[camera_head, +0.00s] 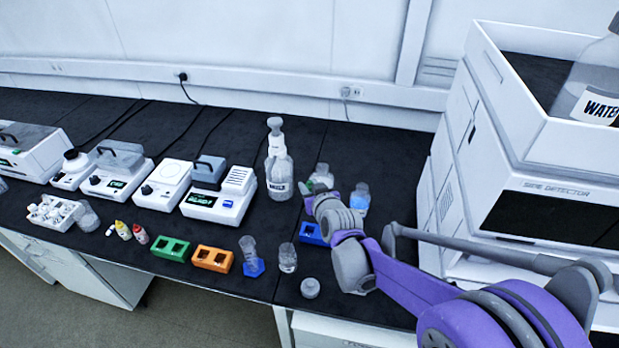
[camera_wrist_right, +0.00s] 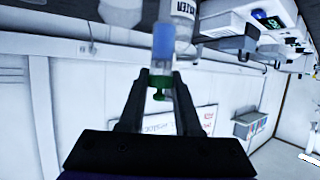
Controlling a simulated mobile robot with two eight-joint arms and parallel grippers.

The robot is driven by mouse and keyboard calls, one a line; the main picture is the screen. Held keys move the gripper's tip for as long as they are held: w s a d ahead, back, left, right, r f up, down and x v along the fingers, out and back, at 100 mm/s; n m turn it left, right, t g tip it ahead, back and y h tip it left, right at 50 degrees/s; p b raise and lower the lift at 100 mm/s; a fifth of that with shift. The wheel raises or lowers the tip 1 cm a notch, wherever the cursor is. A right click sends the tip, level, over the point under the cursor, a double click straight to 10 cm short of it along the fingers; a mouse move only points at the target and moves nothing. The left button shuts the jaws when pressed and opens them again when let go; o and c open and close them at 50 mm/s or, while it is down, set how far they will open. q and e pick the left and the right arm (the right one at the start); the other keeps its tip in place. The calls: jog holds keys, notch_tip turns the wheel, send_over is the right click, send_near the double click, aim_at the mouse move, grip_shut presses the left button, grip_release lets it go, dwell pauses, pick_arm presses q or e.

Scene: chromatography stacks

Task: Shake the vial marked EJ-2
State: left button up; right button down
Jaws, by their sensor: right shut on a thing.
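My right gripper (camera_wrist_right: 155,88) is shut on a small clear vial (camera_wrist_right: 164,45) with a green cap (camera_wrist_right: 160,82) and a blue part. The fingers sit at its cap end. The wrist picture is upside down, with the bench side at the top, so the cap appears to point up. No EJ-2 marking is readable. In the head view my right gripper (camera_head: 306,197) is above the back of the bench, right of the wash bottle (camera_head: 279,172), and largely hides the vial. My left gripper is not in view.
A glass with blue liquid (camera_head: 360,198) is close to my right wrist. Lab devices (camera_head: 217,200) line the left; a tall white stack (camera_head: 470,150) is at right.

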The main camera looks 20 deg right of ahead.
jog(key=shift+w+d+f, duration=0.1)
jog(key=shift+w+f, duration=0.2)
jog(key=shift+f, duration=0.6)
notch_tip(320, 180, up, 7)
jog(key=shift+w+f, duration=0.15)
jog(key=shift+s, duration=0.25)
notch_tip(320, 180, down, 7)
jog(key=shift+r, duration=0.2)
jog(key=shift+w+f, duration=0.15)
jog(key=shift+w, duration=0.15)
jog(key=shift+s+r, duration=0.2)
jog(key=shift+s, duration=0.1)
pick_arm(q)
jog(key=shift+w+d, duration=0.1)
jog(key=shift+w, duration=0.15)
pick_arm(e)
jog(key=shift+w, duration=0.1)
jog(key=shift+f, duration=0.1)
